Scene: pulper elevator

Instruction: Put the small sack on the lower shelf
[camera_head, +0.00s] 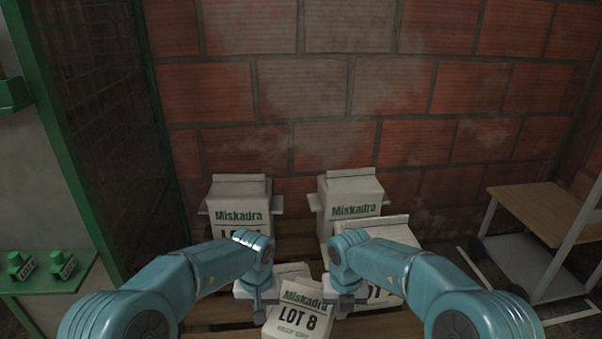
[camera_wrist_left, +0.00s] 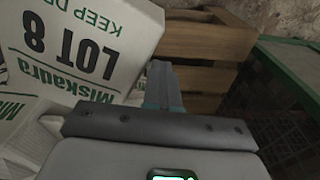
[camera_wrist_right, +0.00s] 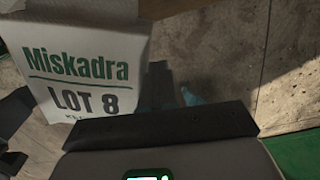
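A small white sack marked "Miskadra LOT 8" (camera_head: 297,315) is tilted in front of the pallet in the head view, between my two grippers. Its printed face shows in the left wrist view (camera_wrist_left: 75,45) and the right wrist view (camera_wrist_right: 85,70). My left gripper (camera_head: 259,304) is at its left side and my right gripper (camera_head: 345,304) at its right. Both look shut, with their fingers together and nothing between them. I cannot tell whether they touch the sack. A table at the right has a grey lower shelf (camera_head: 518,258) under its wooden top (camera_head: 540,208).
Larger white sacks (camera_head: 240,200) (camera_head: 350,197) stand on a wooden pallet (camera_head: 215,325) by the brick wall. A green-edged ledge (camera_head: 45,285) with small green-topped items and a mesh panel (camera_head: 100,130) are at the left. Floor lies between pallet and table.

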